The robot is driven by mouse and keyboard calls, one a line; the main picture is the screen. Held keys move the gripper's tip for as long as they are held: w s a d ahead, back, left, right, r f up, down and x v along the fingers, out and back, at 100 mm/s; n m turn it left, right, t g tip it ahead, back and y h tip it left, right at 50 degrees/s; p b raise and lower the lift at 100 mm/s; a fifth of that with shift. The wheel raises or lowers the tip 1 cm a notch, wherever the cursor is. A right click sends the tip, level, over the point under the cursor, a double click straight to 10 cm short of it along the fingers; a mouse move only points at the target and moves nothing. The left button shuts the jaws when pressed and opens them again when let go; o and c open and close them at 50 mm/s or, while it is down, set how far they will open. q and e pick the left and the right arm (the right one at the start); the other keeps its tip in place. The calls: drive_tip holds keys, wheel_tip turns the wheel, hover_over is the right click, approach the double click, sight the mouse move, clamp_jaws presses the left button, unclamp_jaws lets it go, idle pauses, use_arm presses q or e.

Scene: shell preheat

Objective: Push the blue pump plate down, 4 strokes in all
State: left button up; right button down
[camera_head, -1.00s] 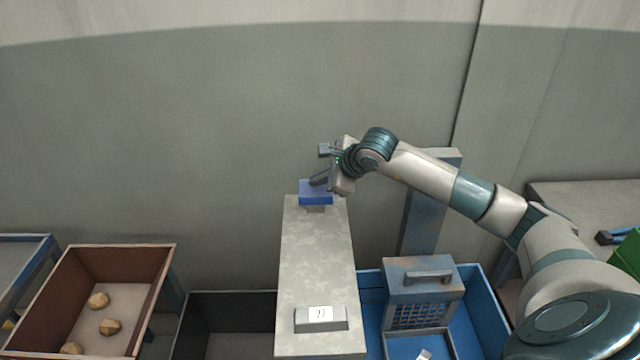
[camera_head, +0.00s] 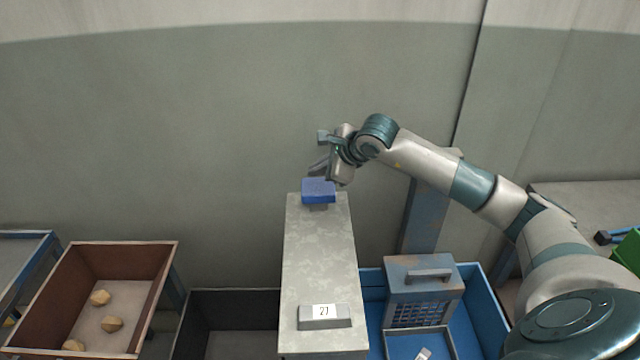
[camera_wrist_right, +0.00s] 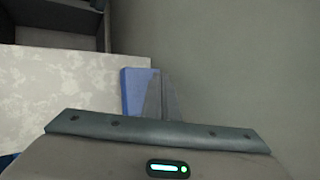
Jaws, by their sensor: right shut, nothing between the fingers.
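The blue pump plate (camera_head: 318,191) sits at the far end of the long grey column top (camera_head: 318,250). My right gripper (camera_head: 318,168) is shut and empty, just above the plate's back edge. A small gap seems to show between its fingertips and the plate. In the right wrist view the shut fingers (camera_wrist_right: 165,95) overlap the right side of the blue plate (camera_wrist_right: 136,88). My left gripper is out of view.
A grey block with a number label (camera_head: 324,312) is at the column's near end. A brown bin (camera_head: 150,265) with several tan lumps stands left. A blue tray (camera_head: 482,305) with a caged box (camera_head: 422,282) stands right. A wall (camera_head: 200,130) closes the back.

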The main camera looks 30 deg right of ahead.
sight(317, 189)
use_arm(q)
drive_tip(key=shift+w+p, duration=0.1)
drive_tip(key=shift+p, duration=0.3)
use_arm(e)
drive_tip(key=shift+a+r, duration=0.3)
drive_tip(key=shift+r, duration=0.6)
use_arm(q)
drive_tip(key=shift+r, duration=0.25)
use_arm(e)
drive_tip(key=shift+r, duration=0.2)
idle(1.3)
